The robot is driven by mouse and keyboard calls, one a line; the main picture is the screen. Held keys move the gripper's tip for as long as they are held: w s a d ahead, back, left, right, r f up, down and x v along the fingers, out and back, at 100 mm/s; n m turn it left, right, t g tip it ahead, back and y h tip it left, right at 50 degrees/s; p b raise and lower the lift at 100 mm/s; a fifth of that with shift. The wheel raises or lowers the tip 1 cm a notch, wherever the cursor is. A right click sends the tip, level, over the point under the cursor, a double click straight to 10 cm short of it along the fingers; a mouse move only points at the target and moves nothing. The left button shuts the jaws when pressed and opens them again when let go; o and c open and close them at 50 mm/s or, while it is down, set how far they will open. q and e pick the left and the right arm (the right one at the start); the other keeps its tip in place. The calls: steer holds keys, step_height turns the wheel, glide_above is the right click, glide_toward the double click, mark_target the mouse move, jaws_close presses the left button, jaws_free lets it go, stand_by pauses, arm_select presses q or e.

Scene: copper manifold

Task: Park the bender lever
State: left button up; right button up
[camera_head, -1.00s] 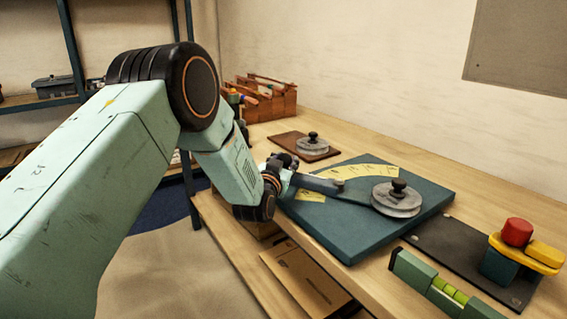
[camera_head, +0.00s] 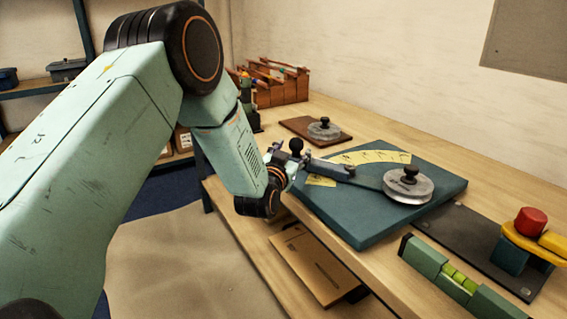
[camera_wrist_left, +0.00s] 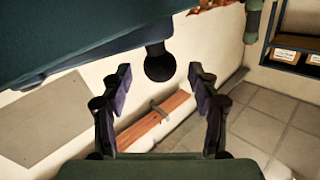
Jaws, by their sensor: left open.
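The bender is a dark teal board (camera_head: 350,222) on the bench, with a yellow marked scale and a grey disc (camera_head: 408,186) under a black knob. Its grey lever (camera_head: 330,170) reaches left from the disc, over the scale, to the board's left edge. A black ball knob (camera_head: 296,146) stands at the lever's outer end. My left gripper (camera_head: 281,160) is beside this knob, partly hidden by the wrist. In the left wrist view the open fingers (camera_wrist_left: 160,80) stand either side of the dark ball (camera_wrist_left: 159,67), with gaps on both sides. My right gripper is out of view.
A brown board with a smaller disc (camera_head: 324,130) and a wooden rack (camera_head: 280,86) lie farther back. A green level (camera_head: 450,275) and a dark plate (camera_head: 478,248) with red and yellow parts are at the right. A lower shelf (camera_head: 255,235) sits under the bench.

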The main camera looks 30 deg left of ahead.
arm_select(q)
steer(key=s+d, duration=0.1)
steer(key=s, duration=0.6)
steer(key=shift+s+d, duration=0.15)
steer(key=shift+s, duration=0.25)
steer(key=shift+c, duration=0.4)
